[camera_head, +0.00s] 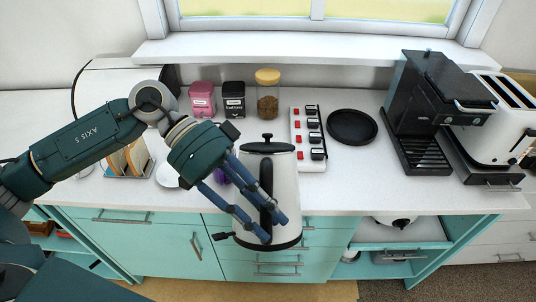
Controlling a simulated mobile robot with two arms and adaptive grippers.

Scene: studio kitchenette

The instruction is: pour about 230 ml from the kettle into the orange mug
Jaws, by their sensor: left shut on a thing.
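The kettle (286,185) has a pale body, a black lid with a knob, a dark handle and a dark base. It looks about upright and overlaps the counter's front edge in the picture. My left gripper (272,227) comes in from the left, and its blue fingers are shut on the kettle's handle. I cannot tell any liquid in the kettle. I do not see the orange mug; my left arm and the kettle cover part of the counter. My right gripper is not in view.
On the white counter (420,198) stand a toast rack (128,160), a pink canister (202,98), a black canister (234,99), a glass jar (268,100), a power strip (300,140), a black plate (352,127), a coffee machine (415,110) and a toaster (500,125). A purple thing (221,177) is partly hidden.

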